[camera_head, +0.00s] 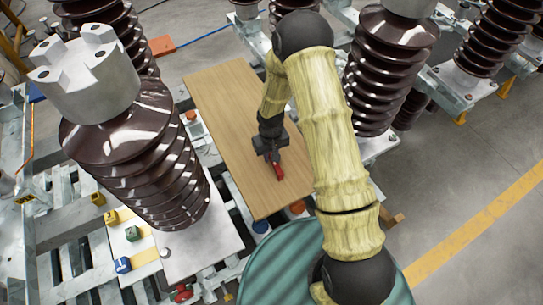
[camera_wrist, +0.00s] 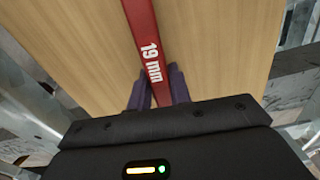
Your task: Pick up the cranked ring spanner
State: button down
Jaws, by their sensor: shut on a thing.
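The spanner (camera_wrist: 146,45) is a red bar marked "19 mm" in the wrist view. It runs from the top edge down between the two dark fingers of my gripper (camera_wrist: 160,90), which are shut on it. Its ring ends are out of the wrist view. In the head view a small red part of the spanner (camera_head: 277,171) shows below my gripper (camera_head: 270,157), over the wooden board (camera_head: 222,100). I cannot tell whether the spanner touches the board or is just above it.
Tall brown ribbed insulators stand close on both sides, one at the left (camera_head: 140,150) and one at the right (camera_head: 385,75). Small coloured blocks (camera_head: 125,240) lie at the lower left. The rest of the board is bare. Open floor (camera_head: 450,180) lies to the right.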

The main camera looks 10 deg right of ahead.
jog(key=shift+r, duration=0.1)
notch_tip(320, 180, up, 10)
jog(key=shift+f+b, duration=0.1)
jog(key=shift+b, duration=0.2)
jog(key=shift+s+d, duration=0.1)
dwell(0.7)
